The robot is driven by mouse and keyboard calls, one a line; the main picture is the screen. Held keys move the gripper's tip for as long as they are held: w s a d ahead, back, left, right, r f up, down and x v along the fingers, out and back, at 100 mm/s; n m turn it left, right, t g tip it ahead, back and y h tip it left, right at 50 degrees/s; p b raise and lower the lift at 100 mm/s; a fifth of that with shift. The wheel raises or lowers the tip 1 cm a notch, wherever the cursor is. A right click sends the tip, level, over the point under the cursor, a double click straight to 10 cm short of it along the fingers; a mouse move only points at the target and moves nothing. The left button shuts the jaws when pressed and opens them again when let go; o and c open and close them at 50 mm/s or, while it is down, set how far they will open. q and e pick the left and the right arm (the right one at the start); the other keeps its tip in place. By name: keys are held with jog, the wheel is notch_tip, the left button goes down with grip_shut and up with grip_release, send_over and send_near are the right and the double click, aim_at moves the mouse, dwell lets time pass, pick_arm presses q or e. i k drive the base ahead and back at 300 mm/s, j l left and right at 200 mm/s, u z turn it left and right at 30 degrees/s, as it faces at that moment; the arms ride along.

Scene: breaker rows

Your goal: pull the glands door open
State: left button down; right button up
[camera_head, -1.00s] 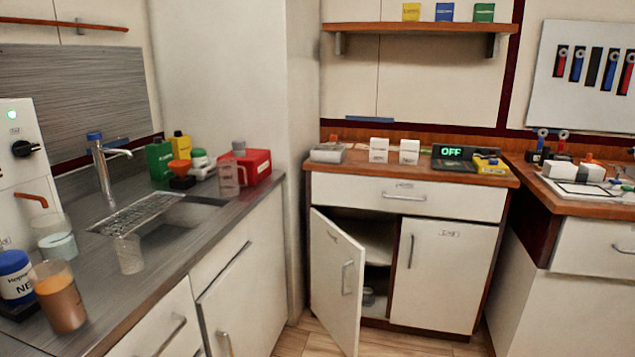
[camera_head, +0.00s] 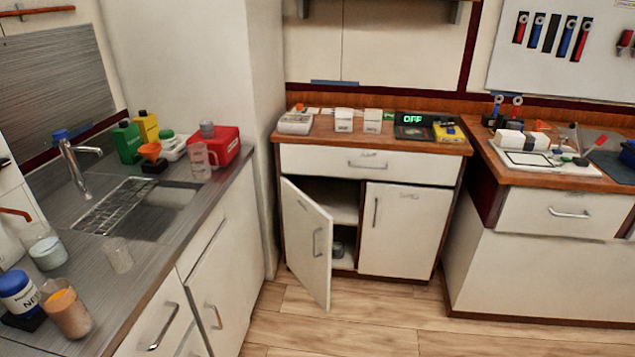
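A white base cabinet stands in the middle of the head view. Its left door (camera_head: 307,243) is swung part way open toward me, with a vertical bar handle. Its right door (camera_head: 405,231) is shut, with a vertical handle (camera_head: 376,212) near its left edge and a small label near the top. I cannot read the labels, so I cannot tell which door is the glands door. Behind the open door a shelf and a small grey round thing (camera_head: 338,249) show inside. Neither of my grippers is in view.
A wide drawer (camera_head: 369,164) sits shut above the doors. The sink counter (camera_head: 147,262) with bottles and beakers runs along the left. Another bench with a drawer (camera_head: 562,212) stands at the right. Wooden floor (camera_head: 350,325) in front of the cabinet is clear.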

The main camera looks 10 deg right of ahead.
aim_at(308, 228)
jog(key=i+l, duration=0.2)
jog(key=l, duration=0.15)
jog(key=i+l, duration=0.15)
jog(key=l, duration=0.15)
jog(key=i+l+u, duration=0.1)
jog(key=l, duration=0.25)
jog(key=i+l, duration=0.45)
jog(key=l, duration=0.2)
